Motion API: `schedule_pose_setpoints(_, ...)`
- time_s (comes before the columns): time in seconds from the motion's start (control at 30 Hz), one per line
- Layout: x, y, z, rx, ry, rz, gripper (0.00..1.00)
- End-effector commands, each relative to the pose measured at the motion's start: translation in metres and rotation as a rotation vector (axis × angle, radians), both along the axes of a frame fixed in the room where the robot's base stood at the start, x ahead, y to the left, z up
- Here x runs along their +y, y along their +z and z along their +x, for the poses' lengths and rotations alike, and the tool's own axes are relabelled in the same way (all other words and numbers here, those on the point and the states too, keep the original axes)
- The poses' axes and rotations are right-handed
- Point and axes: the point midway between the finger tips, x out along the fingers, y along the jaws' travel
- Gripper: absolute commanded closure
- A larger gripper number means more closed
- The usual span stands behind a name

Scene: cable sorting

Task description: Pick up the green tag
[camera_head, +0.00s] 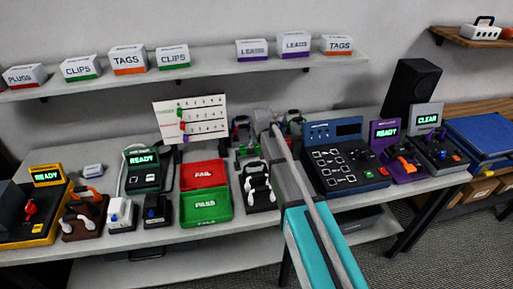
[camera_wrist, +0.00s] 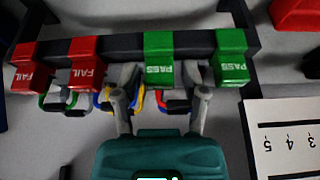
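In the wrist view, a green PASS tag (camera_wrist: 159,59) hangs on a dark bar (camera_wrist: 121,46). A second green PASS tag (camera_wrist: 230,58) hangs at the bar's right end. Two red FAIL tags, one nearer the middle (camera_wrist: 86,62) and one at the far left (camera_wrist: 23,68), hang on the same bar. My gripper (camera_wrist: 163,92) is open, with its fingers apart on either side below the middle green tag and nothing visibly held. In the head view, my gripper (camera_head: 262,116) is over the rack at the back of the table, hiding part of it.
Coloured cable loops (camera_wrist: 104,98) hang under the bar. A white numbered board (camera_head: 192,119) stands left of the rack. A red FAIL tray (camera_head: 204,186) and green PASS tray (camera_head: 190,219) lie in front. A dark control panel (camera_head: 315,133) stands close on the right.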

Motion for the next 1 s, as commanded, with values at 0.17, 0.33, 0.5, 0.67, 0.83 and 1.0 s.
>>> schedule_pose_setpoints(0.17, 0.0, 0.0, 0.0, 0.0, 0.0, 0.0, 0.87)
schedule_pose_setpoints(0.33, 0.0, 0.0, 0.0, 0.0, 0.0, 0.0, 0.9)
schedule_pose_setpoints(0.5, 0.0, 0.0, 0.0, 0.0, 0.0, 0.0, 0.9)
schedule_pose_setpoints(0.67, 0.0, 0.003, 0.0, 0.0, 0.0, 0.0, 0.9)
schedule_pose_setpoints(0.83, 0.0, 0.01, 0.0, 0.0, 0.0, 0.0, 0.9)
schedule_pose_setpoints(1.0, 0.001, 0.022, 0.0, 0.0, 0.001, 0.0, 0.9)
